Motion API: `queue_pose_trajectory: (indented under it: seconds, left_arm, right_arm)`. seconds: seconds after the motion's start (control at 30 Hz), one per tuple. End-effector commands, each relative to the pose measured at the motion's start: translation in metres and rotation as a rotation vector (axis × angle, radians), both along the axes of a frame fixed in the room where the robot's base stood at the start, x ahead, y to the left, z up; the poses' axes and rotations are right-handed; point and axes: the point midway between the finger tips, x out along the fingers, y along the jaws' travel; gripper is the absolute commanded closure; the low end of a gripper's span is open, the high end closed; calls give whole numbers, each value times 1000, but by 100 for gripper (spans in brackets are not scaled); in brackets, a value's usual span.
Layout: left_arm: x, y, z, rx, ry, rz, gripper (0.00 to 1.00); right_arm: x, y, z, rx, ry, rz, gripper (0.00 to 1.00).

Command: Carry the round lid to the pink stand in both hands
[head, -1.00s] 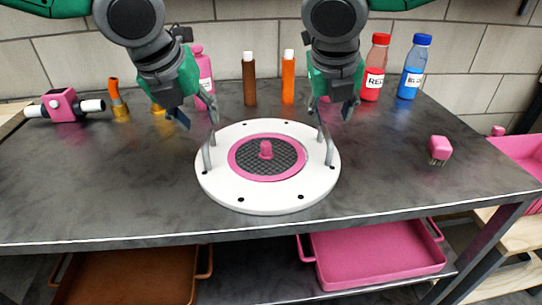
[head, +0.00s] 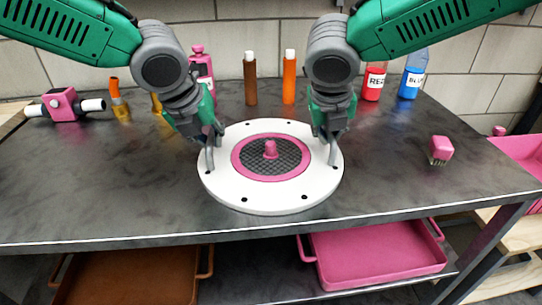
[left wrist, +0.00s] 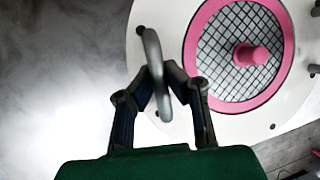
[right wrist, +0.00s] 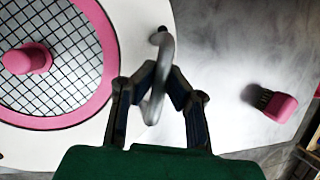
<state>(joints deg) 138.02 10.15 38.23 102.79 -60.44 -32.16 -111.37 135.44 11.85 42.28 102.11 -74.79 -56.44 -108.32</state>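The round lid (head: 225,185) is a white disc with a pink-ringed mesh centre, a pink knob and two grey metal handles. It lies flat on the dark table. My left gripper (head: 211,138) has its fingers closed around the left handle (left wrist: 153,45). My right gripper (head: 327,136) has its fingers closed around the right handle (right wrist: 167,45). The lid's rim also shows in both wrist views. No pink thing in view is clearly the stand; a pink container (head: 520,155) is cut off at the right edge.
A pink brush (head: 441,148) sits right of the lid. Bottles, including a red (head: 374,85) and a blue one (head: 412,80), line the back by the wall. A pink-and-white part (head: 63,105) is at left. Pink (head: 375,255) and brown (head: 130,280) trays are below.

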Motion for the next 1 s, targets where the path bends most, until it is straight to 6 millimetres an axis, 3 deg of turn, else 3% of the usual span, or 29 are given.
queue_pose_trajectory:
  seconds: [0.47, 1.0]
  left_arm:
    - [1, -1, 6, 1, -4, 1, 100]
    - [0, -1, 48, 0, -4, 1, 100]
  right_arm:
    - [1, 0, 6, 4, -5, 2, 100]
    - [1, 0, 48, 3, -5, 0, 100]
